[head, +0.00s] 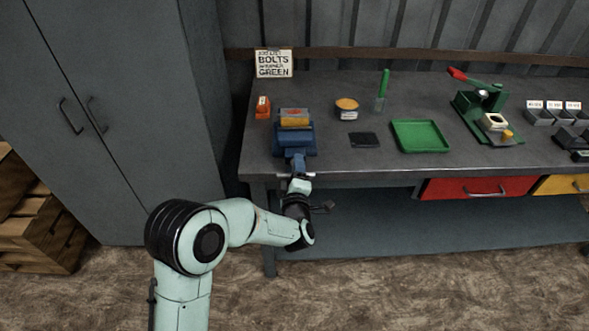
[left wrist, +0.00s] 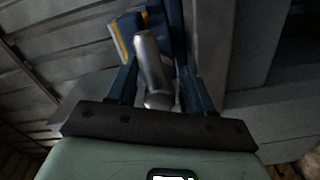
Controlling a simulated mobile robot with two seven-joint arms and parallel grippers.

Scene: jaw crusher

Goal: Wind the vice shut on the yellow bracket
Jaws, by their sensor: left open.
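The blue vice (head: 295,140) stands at the left front edge of the workbench. The yellow bracket (head: 295,121) sits at the top of the vice, between its jaws; I cannot tell how tightly. My left gripper (head: 299,171) is at the front of the vice, just off the bench edge. In the left wrist view its two dark blue fingers are apart, and a grey metal handle (left wrist: 150,65) of the vice lies between them. The gripper is open; I cannot tell whether a finger touches the handle. A yellow strip (left wrist: 118,42) shows beside the blue vice body. My right gripper is out of view.
On the workbench (head: 350,165) are an orange item (head: 263,107), a round-topped container (head: 347,107), a dark pad (head: 364,140), a green tray (head: 421,136) and a green lever press (head: 484,108). A grey cabinet (head: 110,100) stands left. Floor in front is clear.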

